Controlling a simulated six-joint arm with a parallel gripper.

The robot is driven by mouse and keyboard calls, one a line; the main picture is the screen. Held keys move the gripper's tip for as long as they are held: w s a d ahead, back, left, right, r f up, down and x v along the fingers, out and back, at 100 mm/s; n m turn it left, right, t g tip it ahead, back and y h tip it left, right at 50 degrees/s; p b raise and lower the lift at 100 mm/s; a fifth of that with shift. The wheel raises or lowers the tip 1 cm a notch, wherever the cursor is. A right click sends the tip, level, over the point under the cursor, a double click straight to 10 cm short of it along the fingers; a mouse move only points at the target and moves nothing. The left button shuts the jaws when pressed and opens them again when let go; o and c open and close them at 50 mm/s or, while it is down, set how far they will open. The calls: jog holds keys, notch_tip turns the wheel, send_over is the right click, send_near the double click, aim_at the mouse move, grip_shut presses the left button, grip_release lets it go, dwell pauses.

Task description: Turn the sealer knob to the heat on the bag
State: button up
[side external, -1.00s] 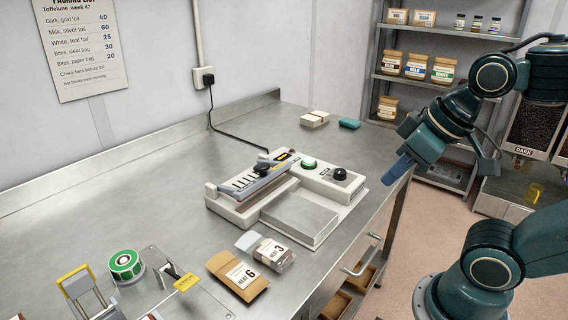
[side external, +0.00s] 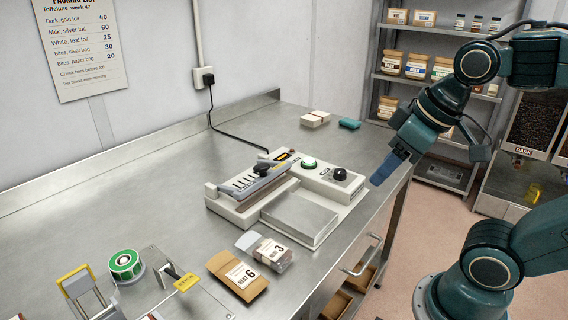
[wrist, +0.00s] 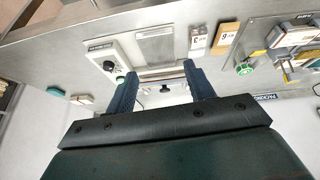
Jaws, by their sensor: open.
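The sealer (side external: 247,207) is a cream machine on the steel bench with a hinged arm and a grey plate in front. Its black knob (side external: 340,174) is at the right end beside a green button (side external: 309,163). The knob also shows in the wrist view (wrist: 108,66). A brown paper bag marked HEAT 6 (side external: 238,274) and a clear bag marked HEAT 3 (side external: 268,250) lie on the bench in front of the sealer. My gripper (side external: 383,176) is open and empty, right of the knob and apart from it. The knob's setting is too small to read.
A green tape roll (side external: 124,264) and a clamp-like fixture (side external: 85,290) stand at the front left. A black cord runs to the wall socket. The left bench (side external: 110,200) is clear.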

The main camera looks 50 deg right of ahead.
jog(key=w+d+r+n+g, duration=0.1)
jog(key=w+d+r+n, duration=0.15)
jog(key=w, duration=0.25)
jog(key=n+g, duration=0.4)
jog(key=n, duration=0.2)
send_over(340, 171)
notch_tip(340, 171, down, 5)
jog(key=shift+s+a+f, duration=0.1)
jog(key=shift+s+f, duration=0.1)
jog(key=f, duration=1.3)
jog(key=shift+w+d+f, duration=0.2)
jog(key=shift+f, duration=0.2)
jog(key=shift+c, duration=0.2)
jog(key=c, duration=0.9)
